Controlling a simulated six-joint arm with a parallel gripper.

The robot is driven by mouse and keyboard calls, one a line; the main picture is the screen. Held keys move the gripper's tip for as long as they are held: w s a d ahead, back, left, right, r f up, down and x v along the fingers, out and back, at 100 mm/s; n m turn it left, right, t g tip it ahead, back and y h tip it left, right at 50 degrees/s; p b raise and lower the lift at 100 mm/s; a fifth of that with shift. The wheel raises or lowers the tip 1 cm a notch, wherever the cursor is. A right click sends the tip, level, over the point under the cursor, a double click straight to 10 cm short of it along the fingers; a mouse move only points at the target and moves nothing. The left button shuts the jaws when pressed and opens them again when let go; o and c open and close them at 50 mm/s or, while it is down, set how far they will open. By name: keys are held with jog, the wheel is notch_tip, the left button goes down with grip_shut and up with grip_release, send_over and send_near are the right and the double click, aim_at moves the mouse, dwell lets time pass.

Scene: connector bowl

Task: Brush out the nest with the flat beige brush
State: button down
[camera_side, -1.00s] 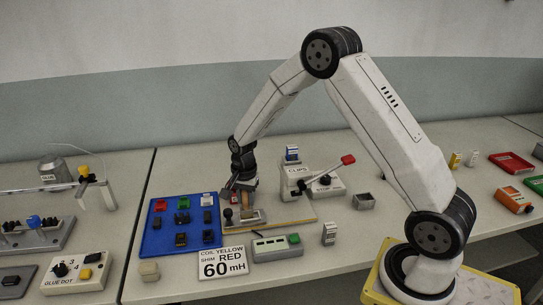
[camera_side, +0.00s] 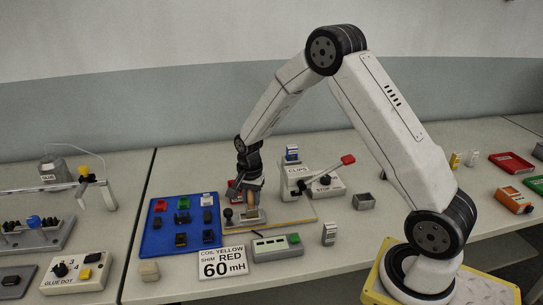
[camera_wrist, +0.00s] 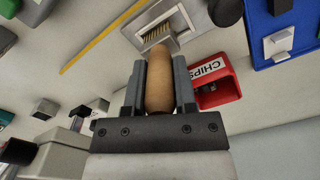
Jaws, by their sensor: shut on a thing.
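My gripper (camera_wrist: 159,85) is shut on the tan, rounded handle of the beige brush (camera_wrist: 160,92). In the wrist view the brush points up the picture, its bristles (camera_wrist: 158,36) at the metal nest (camera_wrist: 146,20). I cannot tell whether the bristles touch the nest floor. In the side view my gripper (camera_side: 249,187) is over the nest fixture (camera_side: 252,221), with the handle (camera_side: 250,200) showing below the jaws.
A red CHIPS box (camera_wrist: 222,92) stands close beside the gripper. A blue tray (camera_side: 158,243) with several coloured parts lies left of the fixture. A grey box with a green button (camera_side: 294,239) lies in front.

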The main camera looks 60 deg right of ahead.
jog(key=shift+w+a, duration=0.1)
jog(key=shift+a, duration=0.05)
jog(key=shift+w+a, duration=0.25)
jog(key=shift+w, duration=0.05)
jog(key=shift+w+a, duration=0.15)
jog(key=shift+s+d, duration=0.25)
dwell(0.3)
jog(key=shift+s+d, duration=0.25)
jog(key=shift+s, duration=0.1)
jog(key=shift+w+a, duration=0.25)
jog(key=shift+w, duration=0.05)
dwell(0.4)
jog(key=shift+w+a+f, duration=0.1)
jog(key=shift+w+a, duration=0.15)
